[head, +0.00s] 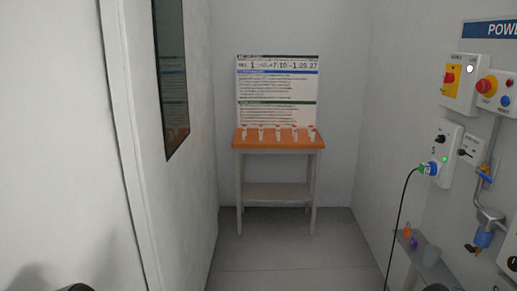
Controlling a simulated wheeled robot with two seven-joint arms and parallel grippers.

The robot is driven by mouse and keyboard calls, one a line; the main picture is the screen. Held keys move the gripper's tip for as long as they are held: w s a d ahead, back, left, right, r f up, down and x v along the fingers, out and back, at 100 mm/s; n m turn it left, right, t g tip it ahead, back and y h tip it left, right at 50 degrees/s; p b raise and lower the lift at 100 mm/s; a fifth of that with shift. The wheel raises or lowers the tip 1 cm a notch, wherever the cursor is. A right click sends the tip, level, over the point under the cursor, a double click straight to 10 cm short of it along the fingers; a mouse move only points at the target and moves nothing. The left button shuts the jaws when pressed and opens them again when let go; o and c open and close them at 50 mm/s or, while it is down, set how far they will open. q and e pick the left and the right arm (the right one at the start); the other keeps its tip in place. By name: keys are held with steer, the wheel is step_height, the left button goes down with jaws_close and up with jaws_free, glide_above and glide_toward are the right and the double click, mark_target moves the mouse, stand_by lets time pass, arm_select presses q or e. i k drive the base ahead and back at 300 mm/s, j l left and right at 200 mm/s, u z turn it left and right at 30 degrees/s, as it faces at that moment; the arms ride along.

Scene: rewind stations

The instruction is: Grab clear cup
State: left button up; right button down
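A small greyish cup-like object (431,256) stands on a narrow ledge at the lower right. It looks pale and may be the clear cup, but it is too small to be sure. An orange item (407,230) and a purple item (414,241) stand beside it on the ledge. Neither of my grippers shows. Only dark rounded parts, probably of my arms, show at the bottom edge on the left and right, well away from the far table.
A small table (278,139) with several white, red-topped containers stands at the far wall below a printed poster (277,90). Control boxes (441,150), a black cable (397,220) and a blue valve (482,238) line the right wall. The middle floor (290,252) is clear.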

mark_target(431, 256)
steer(key=z, duration=1.65)
steer(key=i+j+z, duration=0.55)
steer(key=i+j, duration=0.15)
steer(key=i+j+z, duration=0.25)
steer(key=j, duration=0.3)
steer(key=i+j, duration=0.2)
steer(key=j, duration=0.15)
steer(key=i+j, duration=0.2)
steer(key=j, duration=0.15)
